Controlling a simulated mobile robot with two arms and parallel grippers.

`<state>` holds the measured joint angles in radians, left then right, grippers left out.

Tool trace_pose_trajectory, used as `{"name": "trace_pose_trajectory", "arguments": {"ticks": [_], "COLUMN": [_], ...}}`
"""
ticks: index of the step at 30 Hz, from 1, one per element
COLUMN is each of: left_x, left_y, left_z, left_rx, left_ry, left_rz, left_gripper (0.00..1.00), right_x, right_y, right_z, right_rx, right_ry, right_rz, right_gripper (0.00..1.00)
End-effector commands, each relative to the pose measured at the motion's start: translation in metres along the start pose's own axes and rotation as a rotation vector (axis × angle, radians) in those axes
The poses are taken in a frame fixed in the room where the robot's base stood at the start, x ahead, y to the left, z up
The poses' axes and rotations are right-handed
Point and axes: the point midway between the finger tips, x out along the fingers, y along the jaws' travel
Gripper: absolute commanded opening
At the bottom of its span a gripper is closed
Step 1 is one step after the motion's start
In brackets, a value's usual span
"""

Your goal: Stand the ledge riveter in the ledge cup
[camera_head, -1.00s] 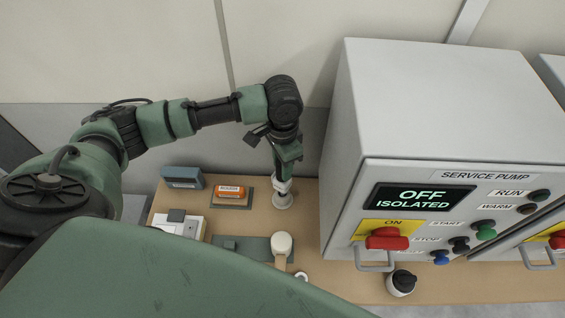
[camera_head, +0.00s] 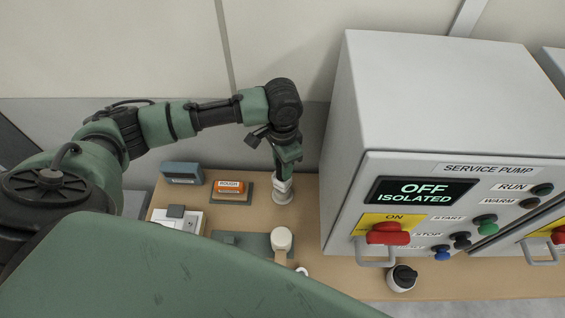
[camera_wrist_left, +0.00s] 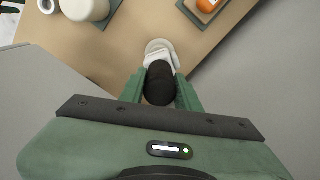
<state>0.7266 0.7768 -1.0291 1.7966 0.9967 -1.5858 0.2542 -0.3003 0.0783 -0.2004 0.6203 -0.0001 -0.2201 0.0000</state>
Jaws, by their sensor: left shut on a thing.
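My left gripper (camera_head: 284,182) is over the wooden ledge, left of the service pump cabinet, pointing down. In the left wrist view its fingers are shut on a dark, round-ended thing (camera_wrist_left: 160,84), which I take to be the riveter. A pale round piece (camera_wrist_left: 160,48) shows just beyond it, likely the ledge cup. In the head view that pale piece (camera_head: 283,196) is directly under the fingertips, on the ledge. The fingers hide the join, so I cannot tell whether the riveter is seated in it. My right gripper is not in view.
The service pump cabinet (camera_head: 440,100) stands close on the right. A white container with a black top (camera_head: 402,278) is at its front. A cream round-headed thing (camera_head: 281,240), an orange block (camera_head: 229,186), a blue-grey block (camera_head: 182,172) and a white box (camera_head: 178,220) occupy the ledge.

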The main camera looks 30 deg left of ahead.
Motion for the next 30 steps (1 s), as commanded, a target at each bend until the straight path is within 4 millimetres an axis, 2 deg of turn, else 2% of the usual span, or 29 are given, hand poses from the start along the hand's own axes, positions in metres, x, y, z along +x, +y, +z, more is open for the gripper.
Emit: {"name": "trace_pose_trajectory", "arguments": {"ticks": [11, 12, 15, 25, 30], "left_x": [0.008, 0.008, 0.008, 0.008, -0.011], "left_y": [0.000, 0.000, 0.000, 0.000, -0.001], "left_z": [0.000, 0.000, 0.000, 0.000, -0.001], "left_rx": [0.001, 0.001, 0.001, 0.000, 0.000], "left_ry": [0.001, 0.002, 0.001, -0.001, 0.004], "left_rz": [-0.001, -0.001, -0.001, 0.000, -0.003], "left_gripper": [0.00, 0.35, 0.58, 0.58, 0.58], "right_x": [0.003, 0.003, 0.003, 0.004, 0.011], "right_y": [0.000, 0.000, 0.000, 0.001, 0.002], "right_z": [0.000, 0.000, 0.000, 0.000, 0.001], "right_rx": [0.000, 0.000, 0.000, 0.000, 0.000], "right_ry": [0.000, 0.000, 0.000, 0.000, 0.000], "right_rz": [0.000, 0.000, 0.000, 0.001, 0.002], "right_gripper": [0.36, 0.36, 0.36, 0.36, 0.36]}}
